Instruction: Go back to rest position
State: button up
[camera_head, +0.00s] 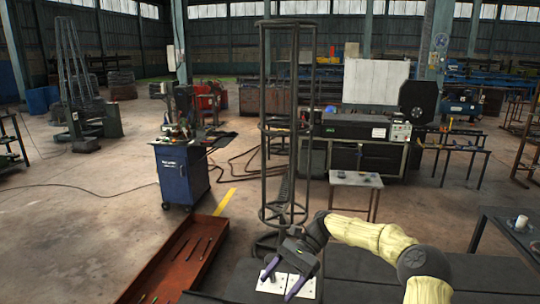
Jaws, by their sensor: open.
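My gripper (278,287) is at the bottom centre of the head view, at the end of my arm, which comes in from the lower right in a pale yellow cover. Its two purple-grey fingers are apart and point down. They are over or beside white plates (303,286) with small dark marks, on a dark flat surface (360,275). Nothing shows held between the fingers. I cannot tell whether the fingertips touch the plates.
A tall dark wire cage (266,120) stands just behind my gripper. A red tray (172,262) with thin tools lies to the left. Behind are a blue cabinet (182,178), a small table (356,180) and a machine (355,130). A dark table (500,222) is at right. Left floor is mostly open.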

jog(key=s+f+n+t+h+b, duration=0.2)
jog(key=s+f+n+t+h, duration=0.2)
jog(key=s+f+h, duration=0.4)
jog(key=s+d+r+n+t+h+b, duration=0.1)
jog(key=s+d+n+t+b, duration=0.1)
jog(key=s+d+n+t, duration=0.2)
jog(key=s+d+t, duration=0.3)
jog(key=s+d, duration=0.5)
jog(key=shift+d+b, duration=0.2)
jog(key=shift+b, duration=0.15)
